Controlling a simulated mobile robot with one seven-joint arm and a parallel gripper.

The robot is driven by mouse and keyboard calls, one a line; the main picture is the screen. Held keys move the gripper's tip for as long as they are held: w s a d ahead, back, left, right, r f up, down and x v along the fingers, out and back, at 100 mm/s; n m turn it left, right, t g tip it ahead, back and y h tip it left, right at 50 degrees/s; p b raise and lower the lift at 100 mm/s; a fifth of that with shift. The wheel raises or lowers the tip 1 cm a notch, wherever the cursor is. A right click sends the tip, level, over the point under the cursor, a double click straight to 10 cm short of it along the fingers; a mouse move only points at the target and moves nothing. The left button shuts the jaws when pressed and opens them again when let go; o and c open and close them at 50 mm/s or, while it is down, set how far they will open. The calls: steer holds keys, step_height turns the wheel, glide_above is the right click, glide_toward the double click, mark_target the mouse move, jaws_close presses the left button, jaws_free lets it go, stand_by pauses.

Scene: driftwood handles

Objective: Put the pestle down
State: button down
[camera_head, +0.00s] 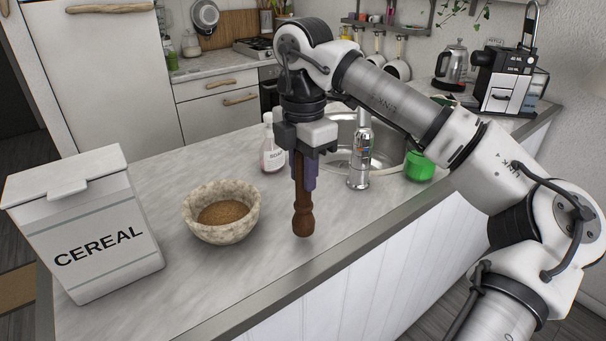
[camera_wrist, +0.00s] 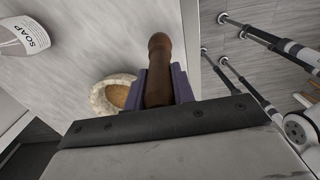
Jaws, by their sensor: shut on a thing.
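The pestle (camera_head: 303,212) is brown, turned wood and hangs upright, thick end down. My gripper (camera_head: 304,175) is shut on its upper part with purple fingers. In the head view the pestle's lower end appears at or just above the grey counter (camera_head: 345,215); I cannot tell whether it touches. In the wrist view the pestle (camera_wrist: 159,70) stands out between the gripper's fingers (camera_wrist: 160,88). A speckled stone bowl (camera_head: 222,232) with brown contents sits left of the pestle, apart from it, and shows partly behind the gripper in the wrist view (camera_wrist: 103,100).
A white cereal box (camera_head: 95,235) stands at the left end of the counter. Bare counter lies right of the bowl, towards the front edge.

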steer(key=shift+f, duration=0.85)
steer(key=c, duration=1.2)
jaws_free()
steer(key=shift+o, duration=0.2)
step_height(320, 180, up, 12)
steer(key=shift+r+b, duration=0.15)
steer(key=shift+b, duration=0.3)
